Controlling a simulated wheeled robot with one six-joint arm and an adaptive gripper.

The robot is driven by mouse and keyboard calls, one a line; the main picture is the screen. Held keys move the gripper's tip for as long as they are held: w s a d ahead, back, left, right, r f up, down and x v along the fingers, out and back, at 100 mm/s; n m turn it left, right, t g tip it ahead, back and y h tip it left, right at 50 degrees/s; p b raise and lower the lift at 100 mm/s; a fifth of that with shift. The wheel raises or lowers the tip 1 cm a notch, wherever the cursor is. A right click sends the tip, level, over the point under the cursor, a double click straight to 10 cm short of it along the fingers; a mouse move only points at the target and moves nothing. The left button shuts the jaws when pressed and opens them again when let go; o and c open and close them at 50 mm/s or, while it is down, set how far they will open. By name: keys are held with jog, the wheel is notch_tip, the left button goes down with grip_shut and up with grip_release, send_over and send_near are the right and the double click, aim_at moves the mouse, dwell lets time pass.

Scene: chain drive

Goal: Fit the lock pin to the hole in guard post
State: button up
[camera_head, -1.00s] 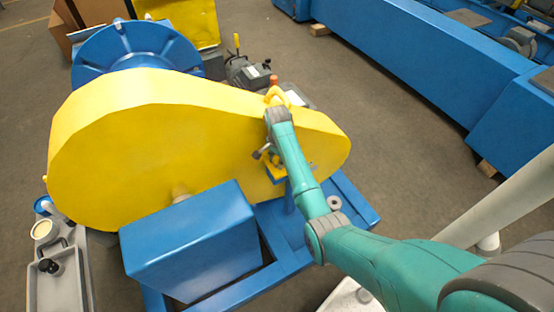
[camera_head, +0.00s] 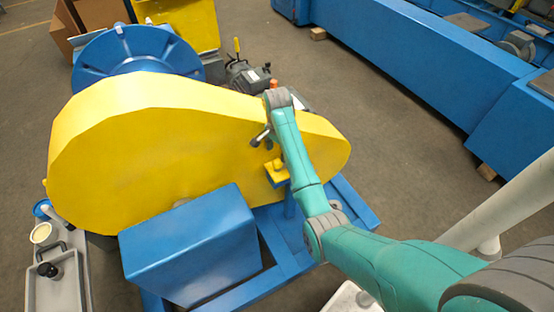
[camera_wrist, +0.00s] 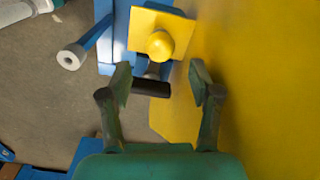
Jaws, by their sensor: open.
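A small yellow plate (camera_head: 269,178) tops the blue guard post (camera_head: 290,205) beside the large yellow guard. A rounded yellow knob, seemingly the lock pin's head (camera_head: 278,163), stands on it; the plate (camera_wrist: 179,25) and knob (camera_wrist: 160,44) also show in the wrist view. Any hole or shank under the knob is hidden. My gripper (camera_wrist: 160,78) is open, its two fingers apart and not touching the knob, which lies beyond the fingertips. A dark cylinder (camera_wrist: 150,89) on a grey shaft shows between the fingers and the plate; I cannot tell what it belongs to.
The yellow guard (camera_head: 150,140) fills the space left of my arm and lies close to the right finger in the wrist view. A blue box (camera_head: 190,245) stands in front. A grey tray (camera_head: 60,285) is at lower left. Open floor (camera_head: 400,130) lies to the right.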

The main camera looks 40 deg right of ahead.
jog(key=shift+r, duration=1.95)
jog(key=shift+f, duration=0.1)
